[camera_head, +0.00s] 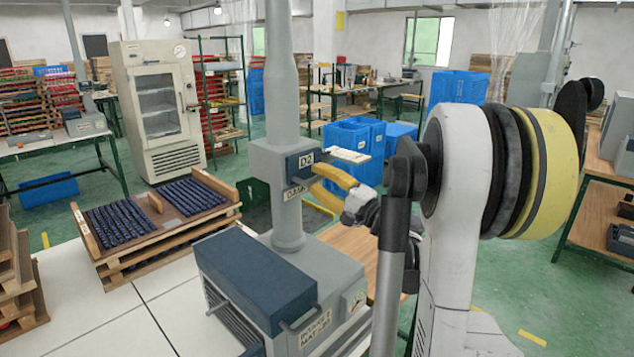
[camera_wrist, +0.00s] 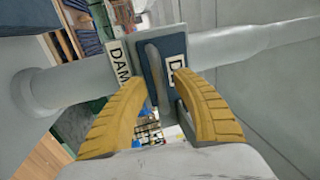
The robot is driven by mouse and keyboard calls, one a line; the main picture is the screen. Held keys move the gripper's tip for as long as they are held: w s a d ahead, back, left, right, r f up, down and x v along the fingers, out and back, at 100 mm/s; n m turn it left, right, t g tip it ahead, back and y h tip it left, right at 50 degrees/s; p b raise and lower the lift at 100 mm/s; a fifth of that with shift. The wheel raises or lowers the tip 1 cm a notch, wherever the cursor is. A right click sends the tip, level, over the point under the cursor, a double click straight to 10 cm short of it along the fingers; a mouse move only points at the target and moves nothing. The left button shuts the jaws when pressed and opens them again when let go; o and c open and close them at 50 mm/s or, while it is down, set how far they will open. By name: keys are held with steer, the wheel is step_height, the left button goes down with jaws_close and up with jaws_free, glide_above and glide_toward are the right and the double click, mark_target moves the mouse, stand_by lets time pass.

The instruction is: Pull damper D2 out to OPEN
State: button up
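Damper D2 is a dark blue plate (camera_head: 300,162) with a white D2 label, on the grey duct box (camera_head: 272,165) in the head view. The wrist view shows the plate (camera_wrist: 174,45) close up, with a grey bar handle (camera_wrist: 155,72) across it. The plate sits close to the box. My gripper (camera_wrist: 160,82) has its yellow fingers apart, one on each side of the handle, with no firm contact visible. In the head view my gripper (camera_head: 318,178) is at the plate's front, and its fingers hide the handle.
A grey vertical duct pipe (camera_head: 288,225) runs below the box to a machine with a dark blue cover (camera_head: 255,275). Wooden trays of dark pieces (camera_head: 160,215) stand left. Blue crates (camera_head: 355,140) stand behind.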

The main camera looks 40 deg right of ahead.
steer(key=shift+w, duration=0.2)
jaws_close()
steer(key=r+v, duration=0.1)
steer(key=v, duration=0.7)
steer(key=shift+s+r, duration=0.25)
steer(key=shift+r, duration=0.05)
jaws_free()
steer(key=shift+s, duration=0.1)
